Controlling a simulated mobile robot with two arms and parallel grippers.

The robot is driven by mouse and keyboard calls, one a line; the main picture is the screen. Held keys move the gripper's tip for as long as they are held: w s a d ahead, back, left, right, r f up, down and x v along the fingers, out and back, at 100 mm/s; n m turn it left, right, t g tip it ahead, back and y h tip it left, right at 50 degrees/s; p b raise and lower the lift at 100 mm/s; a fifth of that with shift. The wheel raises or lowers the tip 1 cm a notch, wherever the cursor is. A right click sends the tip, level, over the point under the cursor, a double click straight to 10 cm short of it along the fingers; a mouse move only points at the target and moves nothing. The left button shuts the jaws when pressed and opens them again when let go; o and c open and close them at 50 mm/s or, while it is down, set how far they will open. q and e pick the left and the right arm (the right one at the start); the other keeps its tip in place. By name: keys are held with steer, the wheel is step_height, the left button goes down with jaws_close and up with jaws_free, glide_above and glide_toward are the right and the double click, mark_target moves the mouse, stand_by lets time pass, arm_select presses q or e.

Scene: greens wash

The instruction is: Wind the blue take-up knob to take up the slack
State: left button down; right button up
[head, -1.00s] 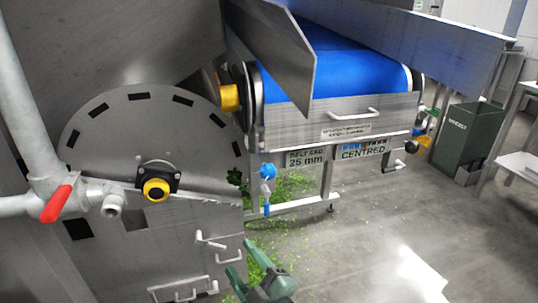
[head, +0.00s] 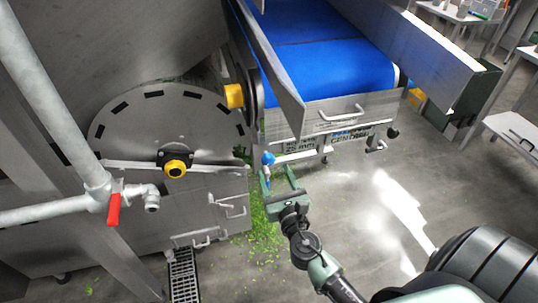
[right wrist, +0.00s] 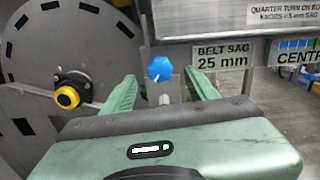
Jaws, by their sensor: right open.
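The blue take-up knob (head: 268,158) sits on the near left corner of the conveyor frame, below the blue belt (head: 330,60). In the right wrist view the knob (right wrist: 160,69) shows ahead between the fingers, with a pale pointer mark on its lower edge. My right gripper (head: 279,177) is open and empty, its green fingers reaching up toward the knob. In the right wrist view the fingers (right wrist: 160,88) stand to either side of the knob; I cannot tell how much gap is left. A "BELT SAG 25 mm" plate (right wrist: 223,57) is right of the knob. My left gripper is not in view.
A round steel drum plate (head: 120,125) with a yellow-capped boss (head: 175,168) stands left. A pipe with a red lever (head: 114,209) is in front of it. Green leaf scraps (head: 255,232) litter the floor. Open floor lies to the right, with a green bin (head: 470,90) beyond.

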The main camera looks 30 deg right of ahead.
mark_target(271, 162)
steer(key=x, duration=0.6)
steer(key=shift+a, duration=0.1)
jaws_close()
steer(key=shift+m, duration=0.3)
steer(key=m+b, duration=0.1)
steer(key=m, duration=0.4)
steer(key=shift+f+b, duration=0.1)
steer(key=shift+b, duration=0.3)
steer(key=m+b, duration=0.1)
steer(key=m, duration=0.4)
steer(key=shift+m+b, duration=0.3)
steer(key=m, duration=0.4)
steer(key=shift+d+m+b, duration=0.2)
steer(key=shift+m+b, duration=0.1)
steer(key=shift+b, duration=0.05)
steer(key=m, duration=0.4)
steer(key=shift+f+m, duration=0.1)
steer(key=shift+m, duration=0.3)
